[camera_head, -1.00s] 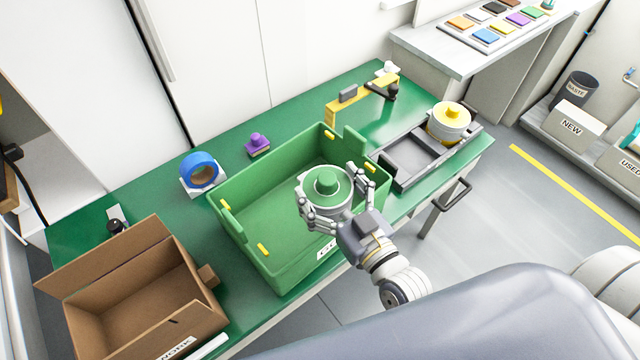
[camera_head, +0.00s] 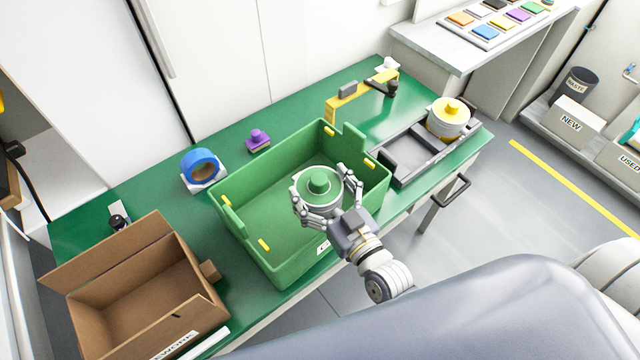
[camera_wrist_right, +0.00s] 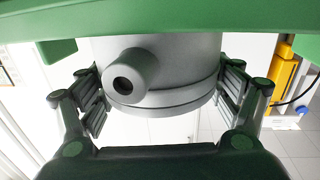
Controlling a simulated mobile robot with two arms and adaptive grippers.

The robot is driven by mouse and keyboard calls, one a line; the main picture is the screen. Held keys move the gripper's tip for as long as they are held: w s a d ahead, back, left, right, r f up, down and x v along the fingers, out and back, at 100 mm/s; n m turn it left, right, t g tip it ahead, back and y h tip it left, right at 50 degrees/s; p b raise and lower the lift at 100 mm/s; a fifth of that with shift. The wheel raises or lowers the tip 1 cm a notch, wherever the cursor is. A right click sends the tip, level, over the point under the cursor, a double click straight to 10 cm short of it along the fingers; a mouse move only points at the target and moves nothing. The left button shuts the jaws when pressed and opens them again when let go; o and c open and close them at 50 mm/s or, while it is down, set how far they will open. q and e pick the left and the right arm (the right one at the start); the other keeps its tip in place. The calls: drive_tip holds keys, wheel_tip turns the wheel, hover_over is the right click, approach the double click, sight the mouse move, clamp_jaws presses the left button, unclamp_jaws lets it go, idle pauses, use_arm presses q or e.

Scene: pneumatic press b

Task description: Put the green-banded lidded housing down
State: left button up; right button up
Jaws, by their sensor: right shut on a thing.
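The green-banded lidded housing (camera_head: 319,184) is a light grey round body with a green top and knob. My right gripper (camera_head: 326,190) is shut on it, with fingers on both sides. The housing is over or within the right front part of the green bin (camera_head: 258,245); whether it touches the bin floor cannot be told. In the right wrist view the housing's grey side (camera_wrist_right: 165,75) and its round port show between the fingers (camera_wrist_right: 165,95). A green surface crosses the top of that view. My left gripper is not in view.
An open cardboard box (camera_head: 140,290) stands left of the bin. A grey tray (camera_head: 408,160) with a yellow-topped housing (camera_head: 449,118) and a yellow bracket (camera_head: 362,93) are to the right.

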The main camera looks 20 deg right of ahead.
drive_tip(key=shift+f, duration=0.3)
drive_tip(key=o, duration=1.2)
drive_tip(key=shift+f, duration=0.2)
drive_tip(key=shift+c, duration=0.2)
drive_tip(key=o, duration=0.3)
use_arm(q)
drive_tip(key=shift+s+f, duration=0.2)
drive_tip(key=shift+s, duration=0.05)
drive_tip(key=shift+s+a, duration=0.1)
use_arm(e)
drive_tip(key=shift+r, duration=0.1)
